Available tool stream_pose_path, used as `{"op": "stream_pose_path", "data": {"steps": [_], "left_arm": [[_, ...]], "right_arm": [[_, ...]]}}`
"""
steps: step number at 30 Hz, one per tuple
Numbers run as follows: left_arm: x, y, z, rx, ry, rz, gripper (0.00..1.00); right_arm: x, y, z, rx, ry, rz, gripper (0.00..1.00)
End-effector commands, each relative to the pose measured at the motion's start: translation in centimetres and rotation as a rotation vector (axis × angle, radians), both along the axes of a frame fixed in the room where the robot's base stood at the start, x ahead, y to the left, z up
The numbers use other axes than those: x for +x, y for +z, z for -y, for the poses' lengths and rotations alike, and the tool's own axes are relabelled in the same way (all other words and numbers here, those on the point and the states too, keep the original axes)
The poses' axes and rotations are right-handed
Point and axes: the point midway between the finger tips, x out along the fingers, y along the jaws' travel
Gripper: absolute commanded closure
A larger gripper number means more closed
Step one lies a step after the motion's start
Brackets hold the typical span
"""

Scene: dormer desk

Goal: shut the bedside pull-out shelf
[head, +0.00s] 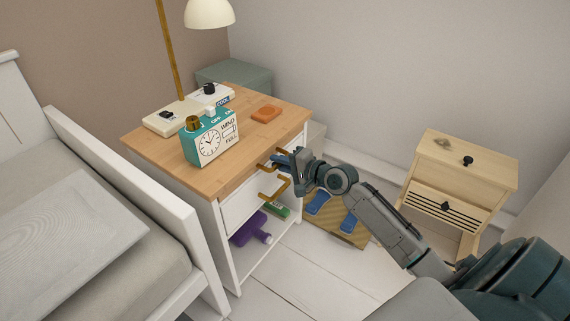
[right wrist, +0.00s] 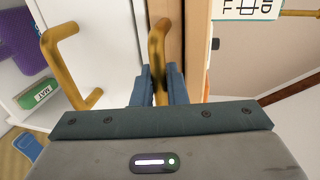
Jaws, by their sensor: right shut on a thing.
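The bedside cabinet (head: 215,172) has a wooden top and a white body. Just under its top is the pull-out shelf, whose narrow wooden front (right wrist: 174,35) shows in the right wrist view. It carries a brass handle (right wrist: 157,45). My right gripper (head: 281,161) is at the cabinet's front, its blue fingers (right wrist: 160,85) shut on this handle. No broad shelf board shows sticking out in the head view; the gripper partly hides the front, so I cannot tell if it is fully flush. My left gripper is not in view.
A white drawer front (head: 240,204) with another brass handle (head: 273,188) is just below. A teal clock box (head: 210,140) and an orange item (head: 266,114) sit on top. The bed (head: 175,210) is left; a wooden nightstand (head: 460,180) stands right.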

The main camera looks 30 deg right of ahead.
Motion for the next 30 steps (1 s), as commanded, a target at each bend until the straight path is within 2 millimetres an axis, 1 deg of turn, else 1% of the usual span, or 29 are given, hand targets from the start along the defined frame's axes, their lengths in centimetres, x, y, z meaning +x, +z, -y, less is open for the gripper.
{"op": "stream_pose_path", "data": {"steps": [5,6,8,9,23,26,30], "left_arm": [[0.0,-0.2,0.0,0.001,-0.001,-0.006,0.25],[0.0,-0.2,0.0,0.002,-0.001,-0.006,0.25],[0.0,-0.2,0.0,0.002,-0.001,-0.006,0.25],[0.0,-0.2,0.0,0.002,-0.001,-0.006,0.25],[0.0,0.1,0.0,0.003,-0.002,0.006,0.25],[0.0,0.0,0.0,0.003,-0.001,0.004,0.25],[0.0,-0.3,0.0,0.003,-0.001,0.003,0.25]], "right_arm": [[0.1,0.2,0.1,0.000,-0.003,0.007,1.00],[0.1,0.2,0.1,0.000,-0.003,0.007,0.84],[0.1,0.2,0.1,0.000,-0.002,0.006,0.72],[0.1,0.2,0.1,0.000,-0.002,0.006,0.70],[-0.1,0.1,0.1,0.000,-0.001,0.004,0.70],[-0.8,0.1,0.5,-0.002,-0.002,0.004,0.70],[-2.6,-0.1,1.3,-0.006,-0.002,0.002,0.70]]}}
